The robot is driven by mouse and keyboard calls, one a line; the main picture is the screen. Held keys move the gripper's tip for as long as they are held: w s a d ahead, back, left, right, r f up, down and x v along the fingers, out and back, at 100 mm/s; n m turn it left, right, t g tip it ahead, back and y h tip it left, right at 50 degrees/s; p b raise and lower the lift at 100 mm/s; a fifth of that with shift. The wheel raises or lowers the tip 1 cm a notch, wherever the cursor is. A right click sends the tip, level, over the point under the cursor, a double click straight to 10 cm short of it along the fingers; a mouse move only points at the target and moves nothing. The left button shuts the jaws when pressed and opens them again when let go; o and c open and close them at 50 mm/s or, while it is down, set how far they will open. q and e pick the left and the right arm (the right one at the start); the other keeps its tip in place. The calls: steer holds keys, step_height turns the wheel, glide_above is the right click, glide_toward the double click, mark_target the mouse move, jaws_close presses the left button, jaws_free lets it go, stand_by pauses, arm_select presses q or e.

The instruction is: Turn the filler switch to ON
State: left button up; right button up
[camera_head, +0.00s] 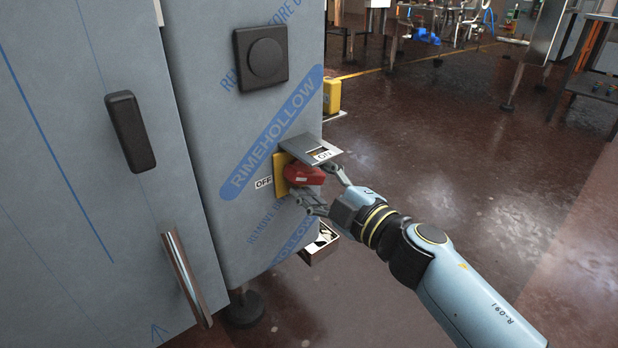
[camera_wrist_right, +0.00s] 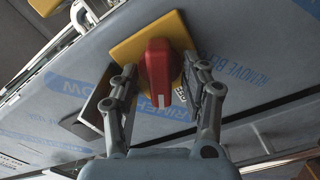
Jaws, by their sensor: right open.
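The filler switch is a red knob (camera_head: 303,174) on a yellow plate (camera_head: 281,172), on the film-covered cabinet side. In the right wrist view the red knob (camera_wrist_right: 158,72) carries a white mark at its near end. An OFF label (camera_head: 264,182) is left of the plate; an ON label (camera_head: 323,155) is at the upper right, by a grey metal hood (camera_head: 308,147). My right gripper (camera_head: 318,186) is open, with one finger on each side of the knob; in the wrist view (camera_wrist_right: 162,88) gaps show beside it. I cannot tell whether either finger touches. My left gripper is out of view.
A black round control (camera_head: 265,58) and a black handle (camera_head: 130,131) stick out from the cabinet. A chrome bar handle (camera_head: 185,275) is lower left. An open metal box (camera_head: 319,245) is below the switch.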

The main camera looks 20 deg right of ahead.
steer(key=shift+w+a, duration=0.25)
steer(key=shift+w, duration=0.35)
jaws_close()
